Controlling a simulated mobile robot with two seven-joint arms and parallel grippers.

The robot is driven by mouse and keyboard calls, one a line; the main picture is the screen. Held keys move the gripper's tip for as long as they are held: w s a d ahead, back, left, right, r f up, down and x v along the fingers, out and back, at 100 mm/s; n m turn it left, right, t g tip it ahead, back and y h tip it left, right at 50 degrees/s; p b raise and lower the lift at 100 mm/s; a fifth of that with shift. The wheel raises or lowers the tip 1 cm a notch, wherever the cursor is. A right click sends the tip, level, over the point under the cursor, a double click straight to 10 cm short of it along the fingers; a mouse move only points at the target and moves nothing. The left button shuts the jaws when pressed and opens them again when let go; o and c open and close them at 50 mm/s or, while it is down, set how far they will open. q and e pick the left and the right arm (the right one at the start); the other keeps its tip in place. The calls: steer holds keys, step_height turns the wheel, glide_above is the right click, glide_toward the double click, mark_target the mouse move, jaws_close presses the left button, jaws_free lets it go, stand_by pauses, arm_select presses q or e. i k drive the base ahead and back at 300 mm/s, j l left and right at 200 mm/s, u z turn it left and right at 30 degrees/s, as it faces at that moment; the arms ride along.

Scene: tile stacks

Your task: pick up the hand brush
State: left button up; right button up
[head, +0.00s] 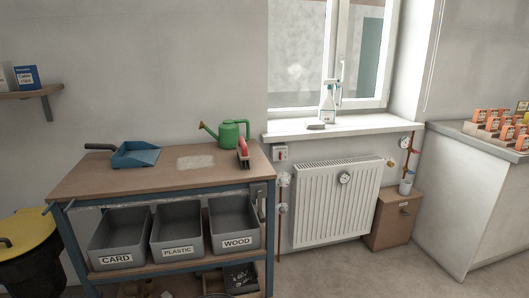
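A small red item with a darker, brownish lower part, which looks like the hand brush (243,148), is at the right end of the brown workbench top (110,183). It is just in front of the green watering can (229,133) and overlaps it in the view; I cannot tell whether they touch. A blue dustpan (136,156) with a dark handle lies at the left rear of the bench. Neither of my grippers is in the head view.
A pale patch (196,162) lies mid-bench. Grey bins labelled CARD (116,260), PLASTIC (177,251) and WOOD (237,242) sit below. A radiator (335,205) and a windowsill with a spray bottle (327,105) are to the right. A yellow-lidded bin (27,236) stands left.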

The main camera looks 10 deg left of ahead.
mark_target(243, 155)
steer(key=i+l+z, duration=0.2)
steer(key=z, duration=0.25)
steer(key=i+l+z, duration=0.25)
steer(key=z, duration=0.25)
steer(key=i+l, duration=0.2)
steer(key=i, duration=0.25)
steer(key=i+l, duration=0.15)
steer(key=i, duration=0.3)
steer(key=i+u, duration=0.2)
steer(key=u, duration=0.15)
steer(key=i+j+u, duration=0.1)
steer(key=u, duration=0.3)
steer(key=i+l+u, duration=0.1)
steer(key=i+u, duration=0.25)
steer(key=k, duration=0.05)
